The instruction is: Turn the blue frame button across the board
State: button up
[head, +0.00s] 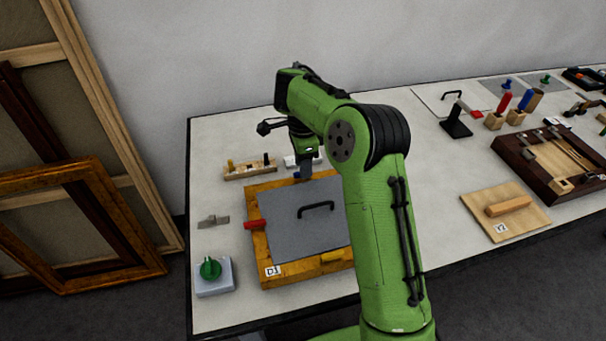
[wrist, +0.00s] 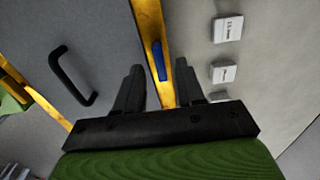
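The gilt frame (head: 300,272) lies on the table around a grey board (head: 285,225) with a black handle (head: 317,209). The blue button (wrist: 159,60) is on the frame's bar in the wrist view and lies roughly along the bar, beside the board (wrist: 100,30). In the head view only a sliver of blue shows by the gripper. My gripper (wrist: 159,66) is open, with one finger on each side of the bar and the blue button between or just beyond the fingertips. Contact cannot be told. In the head view my gripper (head: 305,172) is at the frame's far bar.
A red button (head: 254,224) lies across the left bar; a yellow one (head: 332,257) lies along the near bar. A peg block (head: 250,170) stands behind, and a green knob box (head: 212,275) at left. White labelled blocks (wrist: 227,29) lie beside the frame.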

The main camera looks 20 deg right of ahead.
jog(key=shift+f, duration=0.9)
grip_shut()
